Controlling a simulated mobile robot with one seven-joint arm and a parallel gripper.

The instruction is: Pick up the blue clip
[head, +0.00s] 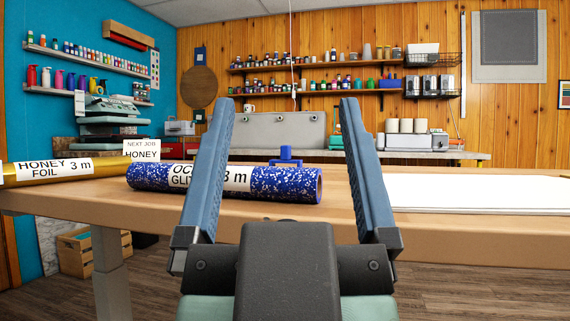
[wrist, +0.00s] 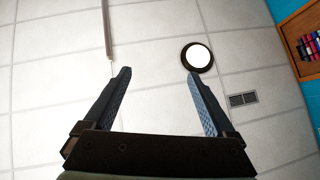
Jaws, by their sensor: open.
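A small blue clip (head: 286,156) shows in the head view at the top of a speckled blue roll (head: 270,183) labelled as glitter, 3 m. I cannot tell whether it grips the roll or stands behind it. The roll lies on the wooden table (head: 440,224). My gripper (head: 287,103) is open and empty, its two blue-grey fingers pointing up in the foreground, with the clip seen between them from this angle. In the wrist view my gripper (wrist: 158,73) points at the ceiling, and neither clip nor roll is in that view.
A gold roll (head: 50,172) labelled honey foil lies on the table at left, with a "next job" card (head: 142,150) beside it. A white board (head: 480,193) covers the right part of the table. A grey counter (head: 440,155) and shelves stand behind.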

